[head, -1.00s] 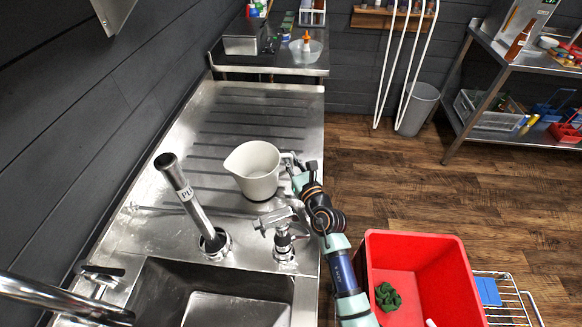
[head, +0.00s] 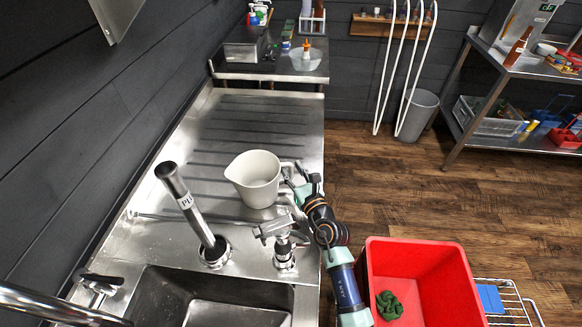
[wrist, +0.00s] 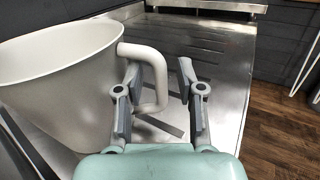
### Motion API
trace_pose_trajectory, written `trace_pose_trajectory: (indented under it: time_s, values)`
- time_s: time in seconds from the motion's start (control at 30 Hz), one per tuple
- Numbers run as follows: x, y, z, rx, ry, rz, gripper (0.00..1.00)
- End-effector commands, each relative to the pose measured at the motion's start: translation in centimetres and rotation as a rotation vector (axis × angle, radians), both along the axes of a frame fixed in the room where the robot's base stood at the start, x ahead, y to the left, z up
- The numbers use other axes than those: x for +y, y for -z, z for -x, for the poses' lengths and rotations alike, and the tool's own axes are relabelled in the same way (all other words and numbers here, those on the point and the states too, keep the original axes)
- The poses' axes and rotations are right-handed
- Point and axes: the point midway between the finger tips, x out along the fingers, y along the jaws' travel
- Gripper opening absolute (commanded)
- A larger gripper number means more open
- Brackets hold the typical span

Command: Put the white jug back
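The white jug (head: 254,180) stands upright on the ribbed steel drainboard (head: 235,125), its spout toward the left and its handle toward the right. It fills the left of the wrist view (wrist: 62,80). My gripper (head: 296,180) is at the handle side of the jug. In the wrist view my gripper (wrist: 158,98) is open, with the handle's (wrist: 160,78) outer bar between its fingers. The left finger is near the inside of the handle loop and the right finger is outside, with a gap to the bar. The jug's base is partly hidden.
A grey upright pipe (head: 188,208) and a tap fitting (head: 283,250) stand between the jug and the sink (head: 165,290). A red bin (head: 455,290) with a green cloth is at the lower right. A steel shelf (head: 290,65) holding small containers is beyond the drainboard.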

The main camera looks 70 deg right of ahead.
Motion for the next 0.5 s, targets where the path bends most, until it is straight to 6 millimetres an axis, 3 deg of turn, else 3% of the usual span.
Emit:
trace_pose_trajectory:
  time_s: [0.3, 0.5]
  values:
    - [5.4, 0.0, 5.7, 0.002, 0.002, -0.002, 0.38]
    - [7.1, 0.1, 7.4, 0.001, 0.001, -0.001, 0.38]
